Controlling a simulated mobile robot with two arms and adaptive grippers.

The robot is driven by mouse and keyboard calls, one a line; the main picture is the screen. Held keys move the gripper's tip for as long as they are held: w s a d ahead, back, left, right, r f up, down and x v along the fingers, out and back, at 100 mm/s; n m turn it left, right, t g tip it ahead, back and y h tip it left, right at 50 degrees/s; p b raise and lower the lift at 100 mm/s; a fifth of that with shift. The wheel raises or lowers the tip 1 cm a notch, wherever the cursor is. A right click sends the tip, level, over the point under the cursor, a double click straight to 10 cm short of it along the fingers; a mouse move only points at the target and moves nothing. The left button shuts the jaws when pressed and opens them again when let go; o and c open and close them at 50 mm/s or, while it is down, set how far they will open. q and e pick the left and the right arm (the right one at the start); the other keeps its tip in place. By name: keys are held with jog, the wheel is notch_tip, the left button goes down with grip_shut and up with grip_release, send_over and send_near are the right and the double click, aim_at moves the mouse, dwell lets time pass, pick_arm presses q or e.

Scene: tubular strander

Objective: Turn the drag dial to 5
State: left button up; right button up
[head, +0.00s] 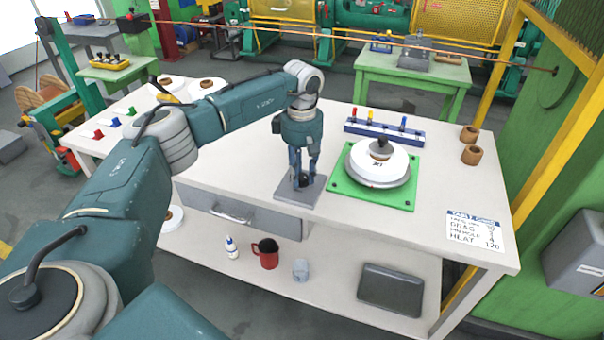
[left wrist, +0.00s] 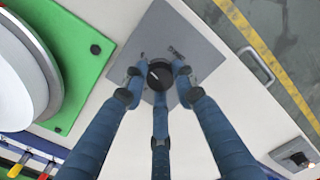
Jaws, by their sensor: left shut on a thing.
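The drag dial is a round black knob (left wrist: 160,74) on a grey square plate (head: 290,197) near the front edge of the workbench. In the left wrist view the plate (left wrist: 186,36) shows small marks that I cannot read, so I cannot tell the dial's setting. My left gripper (head: 304,180) points straight down over the plate, its blue fingers closed around the knob. In the left wrist view the fingertips of the gripper (left wrist: 157,80) touch the knob from several sides. My right gripper is not in view.
A white round device (head: 379,165) stands on a green mat (head: 346,190) right of the dial. Behind it is a blue rack (head: 384,132) with coloured handles. Two brown rings (head: 470,145) and a printed card (head: 474,231) lie at the right. A drawer (head: 235,213) sits below the bench top.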

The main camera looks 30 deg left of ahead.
aim_at(302, 176)
pick_arm(q)
jog(key=o, duration=1.2)
jog(key=shift+c, duration=0.2)
notch_tip(302, 176, up, 12)
